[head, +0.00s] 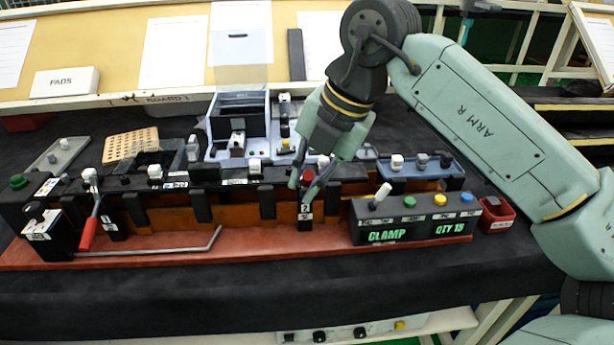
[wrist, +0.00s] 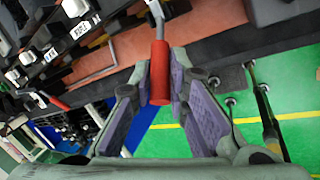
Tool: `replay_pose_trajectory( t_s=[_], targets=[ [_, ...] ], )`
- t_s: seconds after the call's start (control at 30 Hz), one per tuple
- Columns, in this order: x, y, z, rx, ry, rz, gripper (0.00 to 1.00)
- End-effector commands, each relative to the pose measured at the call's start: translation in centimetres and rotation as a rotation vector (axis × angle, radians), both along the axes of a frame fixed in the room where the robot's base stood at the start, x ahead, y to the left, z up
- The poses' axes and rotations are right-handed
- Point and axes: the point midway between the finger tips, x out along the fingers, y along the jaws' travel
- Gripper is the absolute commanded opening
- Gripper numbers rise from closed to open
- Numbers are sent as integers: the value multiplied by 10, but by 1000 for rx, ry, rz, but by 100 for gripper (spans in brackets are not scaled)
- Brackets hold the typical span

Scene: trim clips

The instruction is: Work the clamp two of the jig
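The jig has a long red base (head: 170,250) on the dark bench. Near its middle, a block labelled with what looks like a 2 (head: 305,211) stands below my gripper (head: 308,184). A red clamp handle (head: 308,174) shows between the fingers there, partly hidden by them. In the wrist view the red handle (wrist: 160,75) on its grey metal lever lies between the two fingertips of my gripper (wrist: 161,80), with narrow gaps beside it. My gripper is open around it. Another clamp with a red handle (head: 87,234) hangs down at the jig's left end.
A grey-blue fixture (head: 238,110) stands behind. A bent metal rod (head: 150,252) lies along the front left.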

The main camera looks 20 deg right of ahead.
Motion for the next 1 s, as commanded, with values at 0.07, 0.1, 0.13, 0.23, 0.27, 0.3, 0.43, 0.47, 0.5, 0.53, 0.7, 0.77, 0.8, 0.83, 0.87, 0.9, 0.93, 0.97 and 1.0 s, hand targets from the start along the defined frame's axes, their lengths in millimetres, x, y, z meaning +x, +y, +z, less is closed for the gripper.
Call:
replay_pose_trajectory(
  t_s=[0.07, 0.1, 0.13, 0.23, 0.27, 0.3, 0.43, 0.47, 0.5, 0.53, 0.7, 0.77, 0.8, 0.83, 0.87, 0.9, 0.93, 0.97, 1.0],
  targets=[
    [0, 0, 0, 0, 0, 0, 8],
    [0, 0, 0, 0, 0, 0, 5],
    [0, 0, 0, 0, 0, 0, 3],
    [0, 0, 0, 0, 0, 0, 0],
    [0, 0, 0, 0, 0, 0, 0],
    [0, 0, 0, 1, -1, 0, 0],
    [0, 0, 0, 0, -1, 1, 0],
    [0, 0, 0, 0, -1, 1, 0],
    [0, 0, 0, 0, -1, 1, 0],
    [0, 0, 0, 0, -1, 1, 0],
    [0, 0, 1, 1, -2, 1, 0],
    [0, 0, 1, 1, -2, 1, 0],
    [0, 0, 0, 1, -2, 1, 0],
    [0, 0, 0, 0, -4, 1, 0],
    [0, 0, 0, 1, -5, 1, 0],
    [0, 0, -1, -2, -9, 1, 0],
    [0, 0, -2, -3, -13, 1, 0],
    [-1, 1, -3, -4, -19, 1, 0],
    [-1, 1, -5, -8, -27, 1, 0]
  ],
)
